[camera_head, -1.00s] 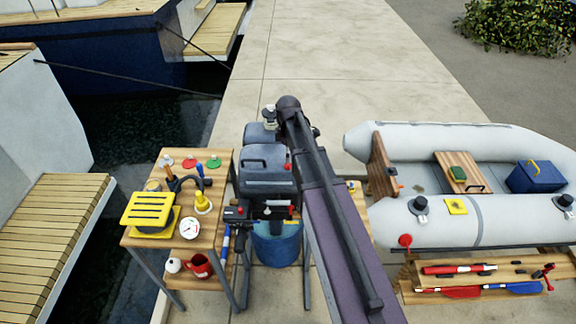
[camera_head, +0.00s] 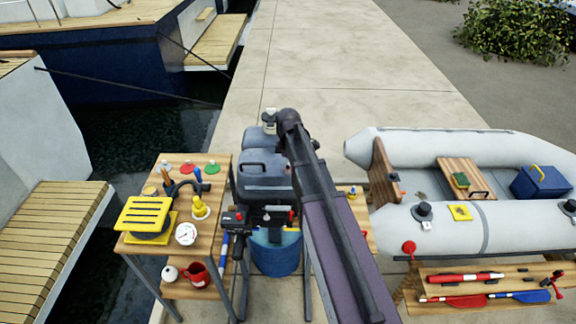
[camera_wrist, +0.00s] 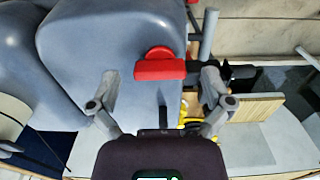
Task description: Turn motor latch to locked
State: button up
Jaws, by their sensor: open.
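The motor latch (camera_wrist: 160,67) is a red bar with a round red hub, on the grey-blue side of the outboard motor (camera_wrist: 105,42) in the wrist view. In the head view the motor (camera_head: 262,172) stands upright over a blue tub, partly behind my arm. My gripper (camera_wrist: 160,84) is open, with one finger left and one right of the red bar. The bar lies crosswise between the fingertips, its right end close to the right finger. I cannot tell whether they touch. In the head view my arm hides the gripper and latch.
A wooden table (camera_head: 214,227) with a yellow slatted item (camera_head: 145,213) and small parts stands left of the motor. A grey inflatable boat (camera_head: 510,225) lies on the right, with a paddle rack (camera_head: 430,305) in front. Open pavement (camera_head: 325,60) lies behind the motor.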

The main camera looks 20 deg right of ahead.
jog(key=c, duration=1.2)
jog(key=shift+o, duration=0.3)
jog(key=shift+m, duration=0.5)
jog(key=m, duration=0.7)
jog(key=shift+m, duration=0.4)
jog(key=m, duration=0.4)
jog(key=shift+s+m, duration=0.1)
jog(key=shift+m, duration=0.2)
jog(key=m, duration=0.4)
jog(key=shift+m, duration=0.3)
